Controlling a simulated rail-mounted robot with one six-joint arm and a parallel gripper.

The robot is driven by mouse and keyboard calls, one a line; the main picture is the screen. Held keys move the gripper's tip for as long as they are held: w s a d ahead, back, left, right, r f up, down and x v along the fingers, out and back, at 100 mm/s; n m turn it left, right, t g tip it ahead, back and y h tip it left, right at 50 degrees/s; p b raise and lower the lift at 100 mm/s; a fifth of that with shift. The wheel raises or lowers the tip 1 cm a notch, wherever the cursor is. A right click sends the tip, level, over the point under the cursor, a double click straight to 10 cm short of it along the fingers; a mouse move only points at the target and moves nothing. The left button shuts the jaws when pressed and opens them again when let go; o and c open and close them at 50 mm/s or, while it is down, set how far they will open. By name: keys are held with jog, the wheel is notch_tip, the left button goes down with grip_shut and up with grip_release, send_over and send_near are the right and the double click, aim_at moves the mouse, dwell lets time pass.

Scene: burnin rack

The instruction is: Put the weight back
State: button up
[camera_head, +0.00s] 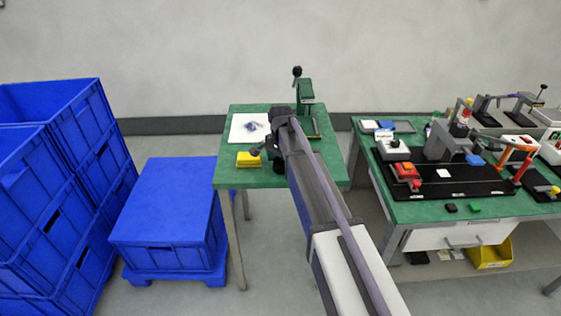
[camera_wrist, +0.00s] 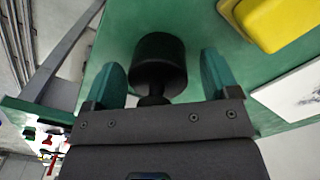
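In the wrist view, a black cylindrical weight (camera_wrist: 158,62) with a narrow neck is between the two teal fingers of my gripper (camera_wrist: 160,70). The neck points towards the gripper body. A gap shows on each side of the weight, so the fingers are open and apart from it. In the head view, my gripper (camera_head: 268,148) is over the small green table (camera_head: 236,180), close to a yellow block (camera_head: 248,160). The weight cannot be made out clearly there, and my arm covers part of the table.
A white plate (camera_head: 238,134) with a dark mark lies behind the yellow block. A green press-like stand (camera_head: 305,92) is at the table's back. A cluttered workbench (camera_head: 420,209) stands to the right. Blue crates (camera_head: 165,225) stand to the left.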

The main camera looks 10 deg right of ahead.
notch_tip(320, 180, up, 13)
jog(key=p, duration=1.2)
jog(key=shift+d+f+p, duration=0.1)
jog(key=shift+f+p, duration=0.05)
jog(key=shift+p, duration=0.2)
jog(key=s+d+n, duration=0.1)
jog(key=s+n, duration=0.9)
jog(key=s, duration=1.9)
jog(key=shift+s+d+f+n, duration=0.15)
jog(key=shift+s+d+n, duration=0.05)
jog(key=shift+n, duration=0.1)
jog(key=shift+o, duration=0.5)
jog(key=shift+w, duration=0.25)
